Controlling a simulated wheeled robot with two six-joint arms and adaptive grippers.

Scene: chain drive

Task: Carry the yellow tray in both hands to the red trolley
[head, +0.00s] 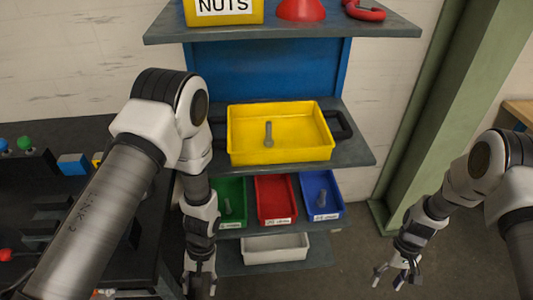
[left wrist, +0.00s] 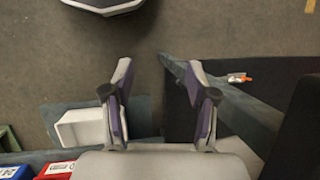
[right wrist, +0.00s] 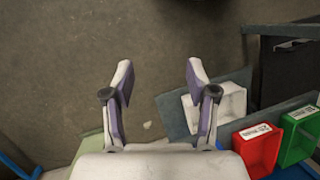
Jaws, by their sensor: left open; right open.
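The yellow tray (head: 254,147) sits on the middle shelf of the rack in the head view, with a grey bolt (head: 268,134) standing or lying inside it. A black handle (head: 341,125) shows at its right end; its left end is partly behind my left arm. My left gripper (head: 200,286) is open and empty, hanging low, left of the rack's lower shelves. My right gripper (head: 398,272) is open and empty, low over the floor to the right of the rack. Both wrist views show spread fingers with nothing between them. I cannot make out a red trolley in these views.
Green, red (head: 276,199) and blue bins stand on the shelf below the tray, a white bin (head: 276,248) lower down. A yellow NUTS box (head: 224,12) and a red cone are on the top shelf. A dark bench is left, a green post (head: 435,110) right.

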